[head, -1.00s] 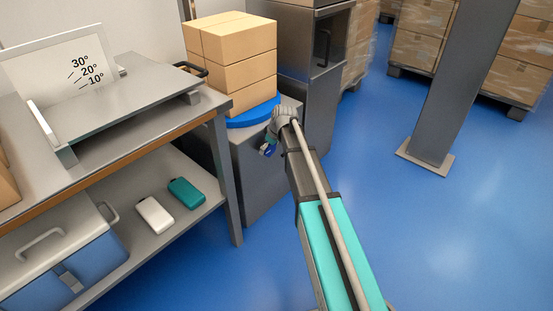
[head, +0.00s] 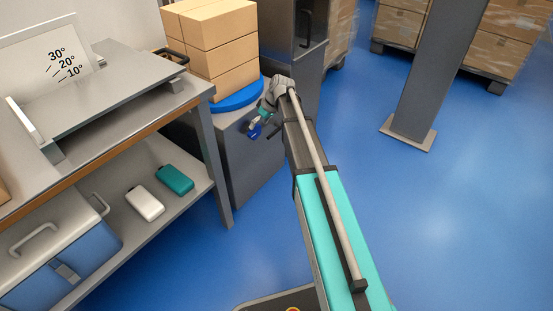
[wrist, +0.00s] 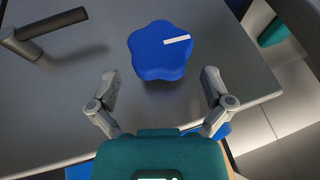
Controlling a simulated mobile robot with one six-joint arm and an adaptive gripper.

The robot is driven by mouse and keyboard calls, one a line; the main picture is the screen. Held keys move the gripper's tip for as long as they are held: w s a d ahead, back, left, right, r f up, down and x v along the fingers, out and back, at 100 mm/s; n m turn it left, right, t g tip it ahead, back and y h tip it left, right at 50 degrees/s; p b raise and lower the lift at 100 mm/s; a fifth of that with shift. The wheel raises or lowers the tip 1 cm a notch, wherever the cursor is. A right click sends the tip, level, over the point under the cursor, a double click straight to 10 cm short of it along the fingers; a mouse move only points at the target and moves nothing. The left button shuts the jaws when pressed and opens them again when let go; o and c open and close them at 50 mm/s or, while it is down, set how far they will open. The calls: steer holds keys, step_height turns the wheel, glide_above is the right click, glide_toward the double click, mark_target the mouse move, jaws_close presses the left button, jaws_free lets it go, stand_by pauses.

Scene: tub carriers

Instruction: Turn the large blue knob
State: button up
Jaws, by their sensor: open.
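The large blue knob (wrist: 160,50) has a rounded, lobed shape and a white line mark on its face. It sits on a grey panel (wrist: 85,110) in the wrist view. My gripper (wrist: 160,87) is open, its two fingers spread apart just short of the knob, with nothing between the fingertips. In the head view the blue knob (head: 254,132) shows small on the front of a grey cabinet (head: 247,170), with my gripper (head: 259,123) close to it. My wrist hides part of that area.
A dark bar handle (wrist: 50,22) sticks out of the panel beside the knob. Stacked cartons (head: 216,45) stand on a blue turntable (head: 240,97) on the cabinet. A workbench (head: 150,105) stands to the left. Blue floor is open to the right, with a grey post (head: 427,80).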

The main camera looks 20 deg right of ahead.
steer(key=p+v, duration=0.9)
steer(key=v, duration=0.2)
steer(key=s+a+f+m+g+h, duration=0.1)
steer(key=s+a+m+h, duration=0.1)
steer(key=s, duration=1.1)
steer(key=s+a+f+m+h, duration=0.1)
steer(key=s+a+m+h, duration=0.2)
steer(key=s, duration=1)
steer(key=shift+s+a+f+m+g, duration=0.25)
steer(key=shift+a+m+g, duration=0.15)
steer(key=shift+m, duration=0.4)
steer(key=shift+w, duration=0.1)
steer(key=n+t+y, duration=0.3)
steer(key=n+t, duration=0.1)
steer(key=n, duration=0.3)
glide_toward(254, 131)
step_height(254, 131, up, 2)
steer(key=w+d, duration=0.1)
steer(key=shift+w+d+r+p, duration=0.1)
steer(key=shift+d+r+p, duration=0.1)
steer(key=shift+p, duration=0.1)
steer(key=shift+f, duration=0.2)
steer(key=b+x, duration=0.8)
steer(key=x, duration=0.1)
steer(key=b+x, duration=0.4)
steer(key=shift+s+f+b, duration=0.2)
steer(key=shift+f+b, duration=0.15)
steer(key=shift+b, duration=0.05)
